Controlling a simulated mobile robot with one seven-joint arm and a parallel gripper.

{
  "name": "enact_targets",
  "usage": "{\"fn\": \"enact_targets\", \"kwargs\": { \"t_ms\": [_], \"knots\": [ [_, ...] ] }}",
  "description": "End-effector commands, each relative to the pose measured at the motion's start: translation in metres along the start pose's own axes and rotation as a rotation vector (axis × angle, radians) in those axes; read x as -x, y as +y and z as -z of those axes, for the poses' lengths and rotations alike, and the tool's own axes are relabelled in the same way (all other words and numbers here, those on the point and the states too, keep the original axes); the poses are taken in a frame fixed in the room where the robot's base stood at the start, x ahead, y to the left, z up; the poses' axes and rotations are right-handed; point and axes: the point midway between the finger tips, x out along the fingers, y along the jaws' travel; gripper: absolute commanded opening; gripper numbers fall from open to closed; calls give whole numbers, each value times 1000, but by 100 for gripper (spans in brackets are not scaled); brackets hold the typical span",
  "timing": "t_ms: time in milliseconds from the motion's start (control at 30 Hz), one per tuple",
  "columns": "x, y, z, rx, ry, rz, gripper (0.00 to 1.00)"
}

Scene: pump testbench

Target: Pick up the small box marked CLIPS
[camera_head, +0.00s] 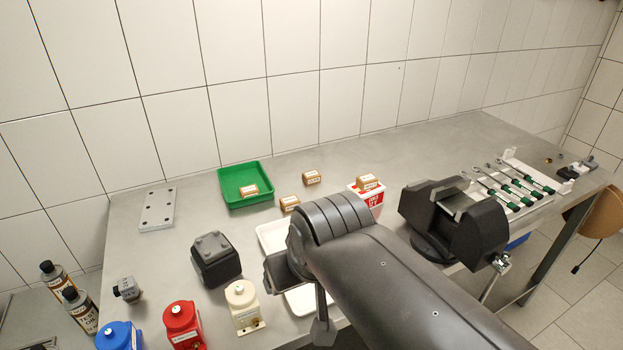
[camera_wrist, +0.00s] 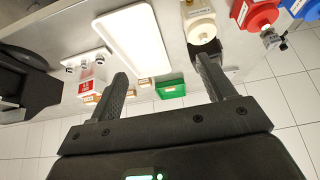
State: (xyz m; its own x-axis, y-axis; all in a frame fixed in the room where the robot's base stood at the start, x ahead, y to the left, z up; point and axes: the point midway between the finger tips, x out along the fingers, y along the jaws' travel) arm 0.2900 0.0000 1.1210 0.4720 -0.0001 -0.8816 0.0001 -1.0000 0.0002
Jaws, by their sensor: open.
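Several small brown boxes with white labels are on the bench; the print is too small to read, so I cannot tell which says CLIPS. In the head view one box (camera_head: 312,178) stands near the wall, one box (camera_head: 290,203) is just right of the green tray, one box (camera_head: 249,191) is in the tray, and one box (camera_head: 368,183) is on the red-and-white container. My gripper (camera_wrist: 160,68) is open and empty in the wrist view. Two boxes (camera_wrist: 145,82) (camera_wrist: 131,92) show beyond and between its fingers, apart from them.
The green tray (camera_head: 223,180) stands near the wall. A white tray (camera_head: 268,237) is partly hidden by my arm. A black vise (camera_head: 470,230) is at right, with green-handled tools (camera_head: 520,190) beyond. Red (camera_head: 182,325), blue and cream pumps stand at the front left.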

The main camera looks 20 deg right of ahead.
Motion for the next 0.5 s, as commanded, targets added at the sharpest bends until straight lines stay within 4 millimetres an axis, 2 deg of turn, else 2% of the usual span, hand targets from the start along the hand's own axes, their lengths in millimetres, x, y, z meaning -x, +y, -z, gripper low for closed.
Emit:
{"fn": "enact_targets", "kwargs": {
  "t_ms": [167, 267, 500],
  "knots": [
    [1, 3, 21, -1, -6, -2, 75],
    [1, 8, 51, -2, -15, -5, 75],
    [-14, 30, 136, -2, -37, -10, 75]
  ]
}}
